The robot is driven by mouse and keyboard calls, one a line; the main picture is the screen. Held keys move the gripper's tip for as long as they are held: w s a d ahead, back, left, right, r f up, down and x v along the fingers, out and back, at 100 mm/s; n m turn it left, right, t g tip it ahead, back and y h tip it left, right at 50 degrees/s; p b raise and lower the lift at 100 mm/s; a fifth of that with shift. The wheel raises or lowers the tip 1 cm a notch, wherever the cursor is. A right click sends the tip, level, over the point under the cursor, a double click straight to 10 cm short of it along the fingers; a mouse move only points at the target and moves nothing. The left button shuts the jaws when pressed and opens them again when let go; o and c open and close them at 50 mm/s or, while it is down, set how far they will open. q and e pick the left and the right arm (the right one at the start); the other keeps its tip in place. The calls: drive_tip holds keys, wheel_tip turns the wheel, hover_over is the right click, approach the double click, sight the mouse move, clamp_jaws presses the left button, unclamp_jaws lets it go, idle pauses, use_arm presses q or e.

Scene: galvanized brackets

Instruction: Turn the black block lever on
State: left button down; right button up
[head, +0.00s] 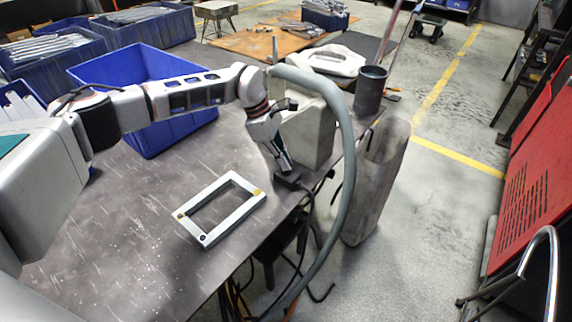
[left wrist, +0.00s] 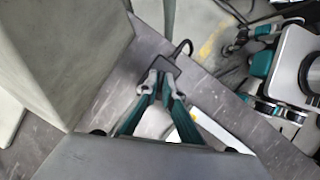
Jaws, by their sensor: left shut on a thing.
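The black block (head: 289,182) is a small dark piece at the right edge of the grey table, beside the frame and below the grey box. It also shows in the left wrist view (left wrist: 180,64), with a dark cable beside it. My left gripper (head: 284,175) reaches down to it from above. In the left wrist view, its two fingers (left wrist: 161,78) come together at the block and are shut on it, partly covering it. White and teal parts of what looks like my right arm and gripper (left wrist: 262,65) show at the right of that view; their opening is unclear.
A light metal frame (head: 226,237) lies flat on the table, close to my left gripper. A grey box (head: 308,135) stands just behind, with a thick grey hose (head: 348,150) bending over the table edge. A blue bin (head: 152,138) stands farther back.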

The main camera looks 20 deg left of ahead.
use_arm(q)
drive_tip(key=shift+f+m+g+b, duration=0.4)
drive_tip(key=shift+f+m+b, duration=0.1)
drive_tip(key=shift+m+b, duration=0.3)
drive_tip(key=shift+w+m+g+b, duration=0.1)
drive_tip(key=shift+m+g+b, duration=0.2)
drive_tip(key=shift+m+b, duration=0.4)
drive_tip(key=shift+r+m, duration=0.1)
drive_tip(key=shift+m, duration=0.2)
drive_tip(key=shift+r+m+g+b, duration=0.3)
drive_tip(key=shift+m+b, duration=0.4)
drive_tip(key=shift+b, duration=0.05)
use_arm(e)
drive_tip(key=shift+w+f, duration=0.55)
drive_tip(key=shift+f, duration=0.35)
drive_tip(key=shift+s+a, duration=0.1)
use_arm(q)
drive_tip(key=c, duration=2.2)
unclamp_jaws()
drive_tip(key=shift+d, duration=0.1)
